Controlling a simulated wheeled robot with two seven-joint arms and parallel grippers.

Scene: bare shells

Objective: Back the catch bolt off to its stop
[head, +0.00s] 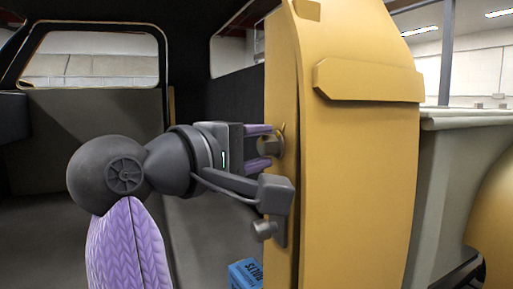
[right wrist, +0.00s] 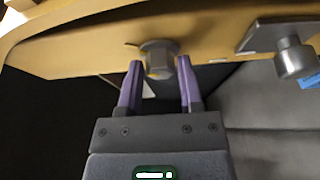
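A grey hex-headed bolt (head: 270,146) sticks out of the edge of the yellow pillar (head: 283,90); it also shows in the right wrist view (right wrist: 158,58). My right gripper (head: 262,146) points at it from the left, its two purple fingers apart, one above and one below the bolt head. In the right wrist view the fingertips (right wrist: 159,66) lie on either side of the head, with narrow gaps; I see no firm contact. My left gripper is not in view.
A second, rounder grey bolt (head: 264,230) sits lower on a metal plate; it shows at the right wrist view's right (right wrist: 296,60). A blue box (head: 245,274) lies below. The cab interior left of the pillar is open.

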